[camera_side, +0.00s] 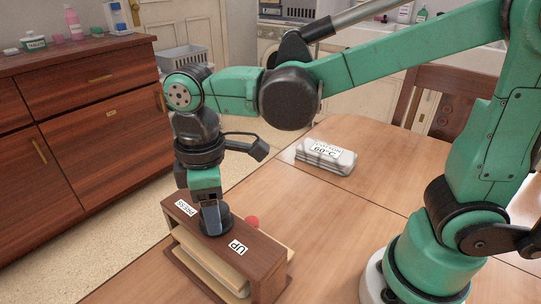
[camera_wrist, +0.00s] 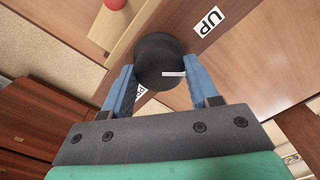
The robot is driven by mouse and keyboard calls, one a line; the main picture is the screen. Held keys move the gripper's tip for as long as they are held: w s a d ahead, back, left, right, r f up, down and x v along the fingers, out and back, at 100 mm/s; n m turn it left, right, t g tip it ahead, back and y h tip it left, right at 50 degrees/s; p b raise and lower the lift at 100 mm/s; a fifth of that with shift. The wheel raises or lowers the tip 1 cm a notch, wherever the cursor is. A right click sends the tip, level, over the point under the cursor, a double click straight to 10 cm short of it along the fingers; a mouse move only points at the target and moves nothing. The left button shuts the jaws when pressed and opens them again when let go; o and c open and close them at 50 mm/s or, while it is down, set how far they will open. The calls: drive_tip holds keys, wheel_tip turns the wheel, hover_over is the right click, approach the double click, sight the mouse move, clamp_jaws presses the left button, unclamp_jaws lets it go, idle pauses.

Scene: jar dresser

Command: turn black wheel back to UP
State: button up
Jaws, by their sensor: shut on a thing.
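The black wheel (camera_wrist: 158,52) sits on top of a brown wooden press (camera_side: 262,262); it also shows in the side view (camera_side: 217,229). My gripper (camera_wrist: 160,76) points down over the wheel, its blue fingers shut on the wheel's opposite sides; it also shows in the side view (camera_side: 211,212). A white line (camera_wrist: 175,73) on the wheel points right in the wrist view, towards the right finger. The UP label (camera_wrist: 208,21) lies at the upper right there. The UP (camera_side: 238,247) and PRESS (camera_side: 186,208) labels lie on either side of the wheel.
A red ball (camera_side: 252,221) is beside the press. A white bundle labelled 60°C (camera_side: 325,157) lies farther back on the wooden table (camera_side: 340,225). A dresser (camera_side: 85,110) with jars and bottles stands at the left.

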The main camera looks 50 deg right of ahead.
drive_tip(key=n, duration=0.7)
idle(0.6)
drive_tip(key=o, duration=1.3)
drive_tip(key=shift+r, duration=2.8)
